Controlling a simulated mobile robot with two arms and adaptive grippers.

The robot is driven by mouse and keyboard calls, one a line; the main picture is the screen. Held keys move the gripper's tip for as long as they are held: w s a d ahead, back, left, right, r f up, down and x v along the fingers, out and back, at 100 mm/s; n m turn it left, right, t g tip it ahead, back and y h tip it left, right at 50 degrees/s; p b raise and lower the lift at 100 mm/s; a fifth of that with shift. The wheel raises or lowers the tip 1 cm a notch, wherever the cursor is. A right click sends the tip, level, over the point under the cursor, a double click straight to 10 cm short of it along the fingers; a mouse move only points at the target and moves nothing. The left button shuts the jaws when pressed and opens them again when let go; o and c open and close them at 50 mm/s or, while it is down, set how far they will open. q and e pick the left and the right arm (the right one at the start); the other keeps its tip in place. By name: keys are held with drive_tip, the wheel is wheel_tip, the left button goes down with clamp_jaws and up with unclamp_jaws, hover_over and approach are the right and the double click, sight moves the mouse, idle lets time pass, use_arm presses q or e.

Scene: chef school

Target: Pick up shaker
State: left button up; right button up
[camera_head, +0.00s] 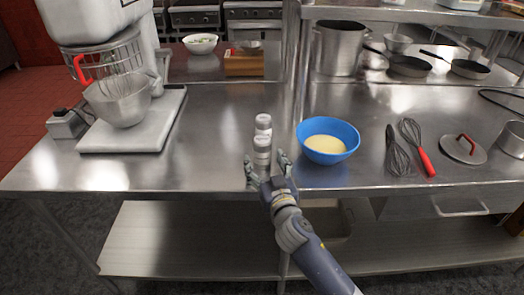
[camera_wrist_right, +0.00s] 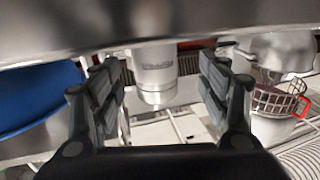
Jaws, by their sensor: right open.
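Two pale shakers stand upright on the steel table, one behind the other: the nearer shaker (camera_head: 262,152) and the farther shaker (camera_head: 263,123). My right gripper (camera_head: 267,165) comes in from the front, open, its fingers spread at the near side of the nearer shaker. In the right wrist view a shaker (camera_wrist_right: 155,72) shows upside down in the gap between the open fingers (camera_wrist_right: 160,90), with clear space on both sides and no finger seen touching it. Only one shaker is clear in that view. My left gripper is not in view.
A blue bowl (camera_head: 327,153) with pale contents stands close to the right of my gripper. A stand mixer (camera_head: 132,120) is at the left. Whisks (camera_head: 398,158), a lid (camera_head: 463,149) and a pot (camera_head: 340,50) are to the right. The table left of the shakers is clear.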

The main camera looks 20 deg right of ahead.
sight(265, 157)
drive_tip(key=w, duration=0.2)
drive_tip(key=w+p, duration=0.1)
drive_tip(key=w, duration=0.1)
drive_tip(key=shift+d, duration=0.35)
drive_tip(key=shift+w+f, duration=0.1)
drive_tip(key=shift+w, duration=0.2)
drive_tip(key=c, duration=1.3)
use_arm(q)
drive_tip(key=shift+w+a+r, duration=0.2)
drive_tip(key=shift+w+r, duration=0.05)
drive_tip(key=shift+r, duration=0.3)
